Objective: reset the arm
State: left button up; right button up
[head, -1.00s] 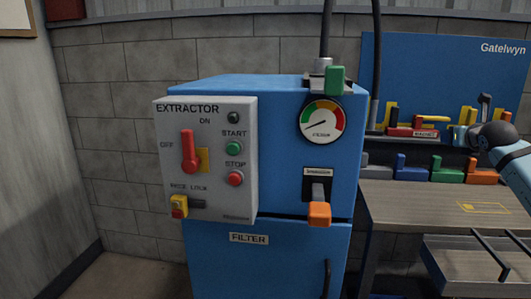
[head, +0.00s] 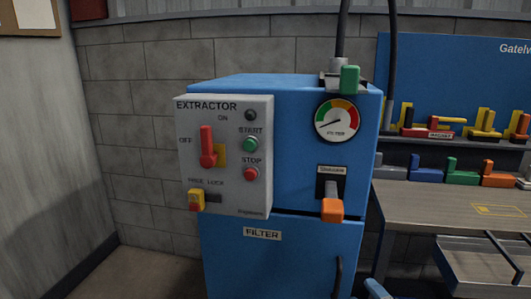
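Neither of my grippers shows in the head view. A small light-blue piece (head: 376,289), which looks like part of my arm, shows at the bottom edge, right of centre. The blue extractor cabinet (head: 295,90) stands in the middle, with its grey control panel (head: 228,200) on the front left. The red lever (head: 206,147) on the panel points up. The gauge needle (head: 331,122) points to the lower left, towards the green part.
An orange handle (head: 332,209) juts from the cabinet front. Bare floor (head: 150,270) shows at the lower left.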

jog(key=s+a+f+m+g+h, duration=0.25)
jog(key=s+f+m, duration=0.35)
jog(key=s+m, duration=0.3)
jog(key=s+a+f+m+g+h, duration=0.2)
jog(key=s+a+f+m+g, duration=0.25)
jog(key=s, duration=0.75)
pick_arm(q)
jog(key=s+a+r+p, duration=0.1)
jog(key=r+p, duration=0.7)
jog(key=p, duration=0.7)
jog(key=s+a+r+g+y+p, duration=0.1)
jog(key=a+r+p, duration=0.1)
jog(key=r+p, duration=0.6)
jog(key=p, duration=0.7)
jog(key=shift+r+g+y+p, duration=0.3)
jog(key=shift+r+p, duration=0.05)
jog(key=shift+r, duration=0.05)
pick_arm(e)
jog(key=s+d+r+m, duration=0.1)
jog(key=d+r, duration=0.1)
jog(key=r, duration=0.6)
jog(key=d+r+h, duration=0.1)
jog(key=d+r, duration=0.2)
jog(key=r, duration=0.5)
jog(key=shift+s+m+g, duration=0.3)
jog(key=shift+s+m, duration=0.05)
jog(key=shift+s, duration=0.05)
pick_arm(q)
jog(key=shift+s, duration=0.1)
